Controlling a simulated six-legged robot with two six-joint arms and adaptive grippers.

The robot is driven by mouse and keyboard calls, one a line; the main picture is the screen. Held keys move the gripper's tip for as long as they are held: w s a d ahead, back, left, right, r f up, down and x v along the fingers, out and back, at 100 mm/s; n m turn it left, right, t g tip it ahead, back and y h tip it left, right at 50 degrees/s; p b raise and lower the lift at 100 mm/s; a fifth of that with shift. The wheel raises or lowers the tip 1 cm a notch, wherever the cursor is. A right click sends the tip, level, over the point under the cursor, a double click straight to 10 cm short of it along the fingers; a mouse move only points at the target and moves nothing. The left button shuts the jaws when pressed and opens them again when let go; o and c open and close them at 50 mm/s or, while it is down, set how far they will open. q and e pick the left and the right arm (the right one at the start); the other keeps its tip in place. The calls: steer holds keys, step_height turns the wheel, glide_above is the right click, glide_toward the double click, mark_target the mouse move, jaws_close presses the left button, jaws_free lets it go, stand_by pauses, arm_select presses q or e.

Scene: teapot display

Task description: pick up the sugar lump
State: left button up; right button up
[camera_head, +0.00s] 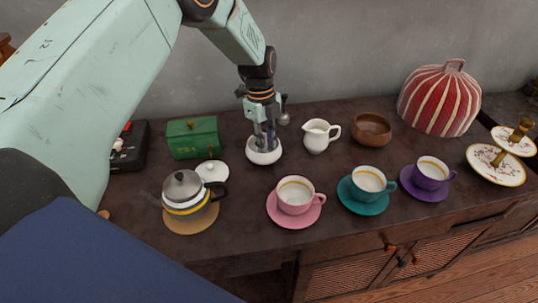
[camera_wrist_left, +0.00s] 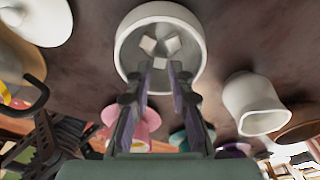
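White sugar lumps (camera_wrist_left: 172,45) lie in a round white bowl (camera_wrist_left: 124,52), seen from above in the left wrist view. One lump (camera_wrist_left: 160,62) is between or just beyond my fingertips; whether they touch it I cannot tell. In the head view the bowl (camera_head: 263,155) stands on the sideboard and the lumps are hidden. My left gripper (camera_head: 265,141) points down into the bowl. In the left wrist view its fingers (camera_wrist_left: 162,68) are apart, with a gap between the tips. My right gripper is not in view.
A white jug (camera_head: 318,136) stands close right of the bowl, with a wooden bowl (camera_head: 371,129) beyond. A green tin (camera_head: 193,138), a white lid (camera_head: 212,171) and a teapot (camera_head: 184,191) are left. A pink cup (camera_head: 295,192) stands in front on its saucer.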

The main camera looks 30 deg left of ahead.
arm_select(q)
step_height(320, 180, down, 2)
steer(key=shift+f, duration=0.1)
steer(key=c, duration=0.3)
stand_by(0.4)
step_height(320, 180, up, 10)
steer(key=shift+p, duration=0.65)
steer(key=shift+c, duration=0.2)
